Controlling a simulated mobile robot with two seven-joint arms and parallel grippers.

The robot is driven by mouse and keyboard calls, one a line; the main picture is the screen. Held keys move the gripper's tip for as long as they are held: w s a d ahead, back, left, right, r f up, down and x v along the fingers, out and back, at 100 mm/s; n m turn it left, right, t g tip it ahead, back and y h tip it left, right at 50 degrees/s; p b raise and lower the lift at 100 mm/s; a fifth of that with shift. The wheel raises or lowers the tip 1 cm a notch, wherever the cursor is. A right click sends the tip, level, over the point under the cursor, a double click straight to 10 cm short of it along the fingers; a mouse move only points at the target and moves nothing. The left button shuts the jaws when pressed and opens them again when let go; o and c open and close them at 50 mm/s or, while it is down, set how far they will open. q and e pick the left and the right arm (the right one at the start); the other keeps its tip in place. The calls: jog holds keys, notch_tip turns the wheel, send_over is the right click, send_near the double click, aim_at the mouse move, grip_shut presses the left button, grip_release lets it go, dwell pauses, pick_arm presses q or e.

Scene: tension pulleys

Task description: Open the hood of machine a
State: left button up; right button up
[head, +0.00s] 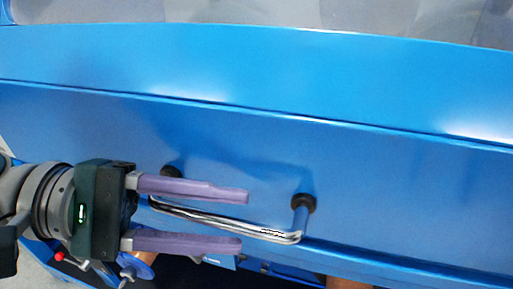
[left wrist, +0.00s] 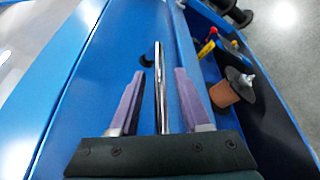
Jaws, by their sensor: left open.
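The blue hood (head: 390,175) of the machine fills most of the head view. A chrome bar handle (head: 225,222) with dark round mounts sits on its lower panel. My left gripper (head: 245,220) comes in from the left, its two purple fingers open, one on each side of the handle bar in the picture. In the left wrist view the handle (left wrist: 160,85) runs lengthwise between the open fingers of my left gripper (left wrist: 158,72). I see no clear grip on it. My right gripper is not in view.
Below the hood's edge is a dark recess with a brown cylinder on a black disc (left wrist: 225,95) and red and yellow parts (left wrist: 207,45). A grey translucent panel (head: 260,12) lies above the blue panel. Grey floor (left wrist: 285,50) shows at the right of the wrist view.

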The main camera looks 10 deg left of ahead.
pick_arm(q)
jog(key=shift+c, duration=0.4)
grip_shut()
dwell(0.9)
